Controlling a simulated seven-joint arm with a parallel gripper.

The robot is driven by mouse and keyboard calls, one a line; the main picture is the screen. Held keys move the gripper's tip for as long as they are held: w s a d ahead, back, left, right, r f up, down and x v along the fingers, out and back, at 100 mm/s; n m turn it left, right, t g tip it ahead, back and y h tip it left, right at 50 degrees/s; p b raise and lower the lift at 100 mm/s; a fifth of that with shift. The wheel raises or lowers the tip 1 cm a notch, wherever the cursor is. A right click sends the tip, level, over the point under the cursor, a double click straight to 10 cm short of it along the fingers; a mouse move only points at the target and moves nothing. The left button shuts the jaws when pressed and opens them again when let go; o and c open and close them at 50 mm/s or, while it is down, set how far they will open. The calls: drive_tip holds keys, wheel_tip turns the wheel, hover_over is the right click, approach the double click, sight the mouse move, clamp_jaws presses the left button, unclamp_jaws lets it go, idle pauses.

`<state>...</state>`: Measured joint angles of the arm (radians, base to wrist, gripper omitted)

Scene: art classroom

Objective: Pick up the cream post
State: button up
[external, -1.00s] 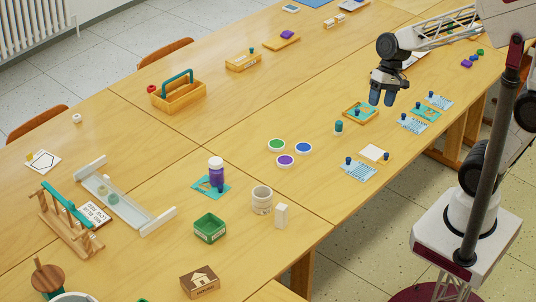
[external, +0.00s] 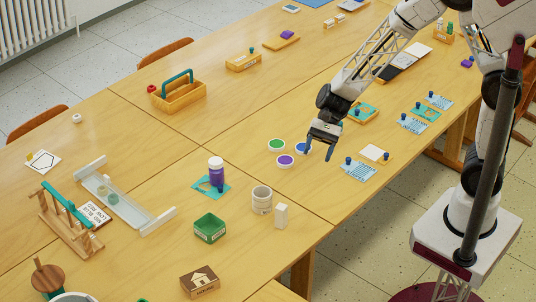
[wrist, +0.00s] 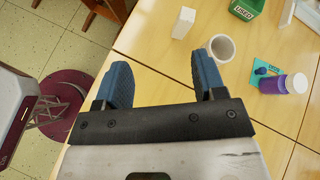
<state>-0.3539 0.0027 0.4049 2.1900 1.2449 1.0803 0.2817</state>
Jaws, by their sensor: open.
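The cream post (external: 281,216) is a small upright pale block near the table's front edge, just right of a grey-beige cup. In the wrist view the post (wrist: 184,22) shows at the top, beyond and between my fingers. My gripper (external: 317,152) is open and empty, with blue fingers pointing down over the table. It is up and to the right of the post in the external view, clearly apart from it. In the wrist view my gripper (wrist: 160,75) has bare tabletop between its fingers.
The grey-beige cup (external: 262,200) stands close beside the post. A green box (external: 210,228) and a purple bottle (external: 216,170) on a teal card are to the left. Coloured discs (external: 285,161) lie near my gripper. The table edge is close to the post.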

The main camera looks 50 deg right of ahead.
sight(284, 205)
drive_tip(key=a+f+m, duration=0.1)
drive_tip(key=a+f, duration=0.2)
drive_tip(key=w+a+f+m+y, duration=0.1)
drive_tip(key=a+f+m, duration=0.1)
drive_tip(key=a+f, duration=0.1)
drive_tip(key=w+a+f+m+y, duration=0.1)
drive_tip(key=a+f+m, duration=0.1)
drive_tip(key=f, duration=0.3)
drive_tip(key=shift+w+a+f+t, duration=0.1)
drive_tip(key=shift+a+t, duration=0.2)
drive_tip(key=shift+a, duration=0.55)
drive_tip(key=shift+x, duration=1.25)
drive_tip(key=shift+a, duration=0.1)
drive_tip(key=shift+r+x, duration=0.1)
drive_tip(key=shift+x, duration=1.15)
drive_tip(key=shift+r+x, duration=0.15)
drive_tip(key=shift+x, duration=1.1)
drive_tip(key=shift+a, duration=0.1)
drive_tip(key=c, duration=1)
drive_tip(key=shift+c, duration=0.2)
